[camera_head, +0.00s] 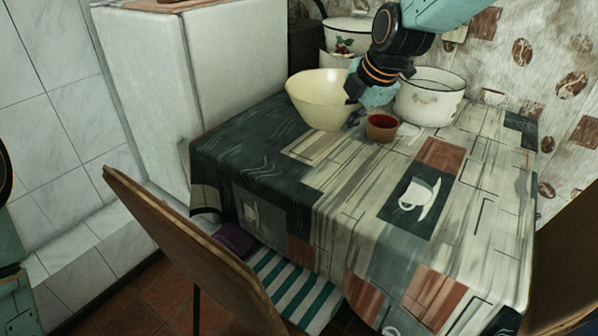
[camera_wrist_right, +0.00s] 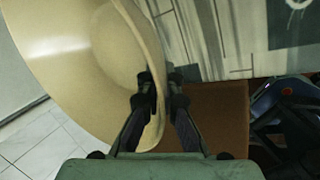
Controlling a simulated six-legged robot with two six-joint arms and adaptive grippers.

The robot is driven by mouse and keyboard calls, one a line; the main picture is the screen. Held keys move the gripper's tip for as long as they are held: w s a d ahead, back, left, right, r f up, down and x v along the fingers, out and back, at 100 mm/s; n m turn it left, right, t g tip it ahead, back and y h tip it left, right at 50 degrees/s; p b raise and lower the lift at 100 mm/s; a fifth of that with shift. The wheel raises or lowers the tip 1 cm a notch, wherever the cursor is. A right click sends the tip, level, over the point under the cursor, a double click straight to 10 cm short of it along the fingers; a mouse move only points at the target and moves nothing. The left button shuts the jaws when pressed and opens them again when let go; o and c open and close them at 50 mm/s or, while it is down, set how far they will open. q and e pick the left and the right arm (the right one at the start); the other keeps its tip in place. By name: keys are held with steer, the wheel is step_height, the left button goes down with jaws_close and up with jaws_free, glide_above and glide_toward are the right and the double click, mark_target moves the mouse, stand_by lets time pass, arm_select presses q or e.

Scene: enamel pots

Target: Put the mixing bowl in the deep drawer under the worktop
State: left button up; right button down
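The cream mixing bowl (camera_head: 318,100) is at the back left of the cloth-covered table in the head view. I cannot tell whether it rests on the cloth. My right gripper (camera_head: 357,92) comes down from the top right at the bowl's right rim. In the right wrist view the bowl (camera_wrist_right: 75,55) fills the left side. Its rim passes between the close-set fingers of my right gripper (camera_wrist_right: 161,90), one inside the bowl and one outside, and they look shut on it. My left gripper is out of view. No deep drawer can be made out.
A red-brown cup (camera_head: 381,127) stands right of the bowl. A white enamel pot (camera_head: 430,100) is behind it, and another pot (camera_head: 346,30) stands farther back. A white cabinet (camera_head: 150,80) is at left. A wooden chair (camera_head: 195,250) stands at the table's front left. The table's front (camera_head: 345,215) is clear.

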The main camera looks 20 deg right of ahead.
steer(key=x, duration=0.1)
steer(key=b+x, duration=0.2)
steer(key=shift+d+f, duration=0.3)
steer(key=shift+f, duration=0.15)
steer(key=f+b, duration=0.1)
steer(key=f, duration=0.2)
steer(key=f+b, duration=0.1)
steer(key=f, duration=0.1)
steer(key=shift+a+b, duration=0.25)
steer(key=shift+b, duration=0.05)
steer(key=shift+f, duration=0.2)
steer(key=shift+s+a+f, duration=0.1)
steer(key=shift+a+f, duration=0.05)
steer(key=shift+f, duration=0.05)
step_height(320, 180, down, 4)
steer(key=shift+s+r+b, duration=0.15)
steer(key=shift+r+b, duration=0.05)
steer(key=shift+b, duration=0.7)
steer(key=shift+w+f, duration=0.2)
steer(key=shift+f, duration=0.1)
steer(key=shift+s+r, duration=0.15)
steer(key=c, duration=2)
jaws_free()
steer(key=shift+f, duration=0.3)
steer(key=o, duration=0.5)
steer(key=shift+r, duration=0.1)
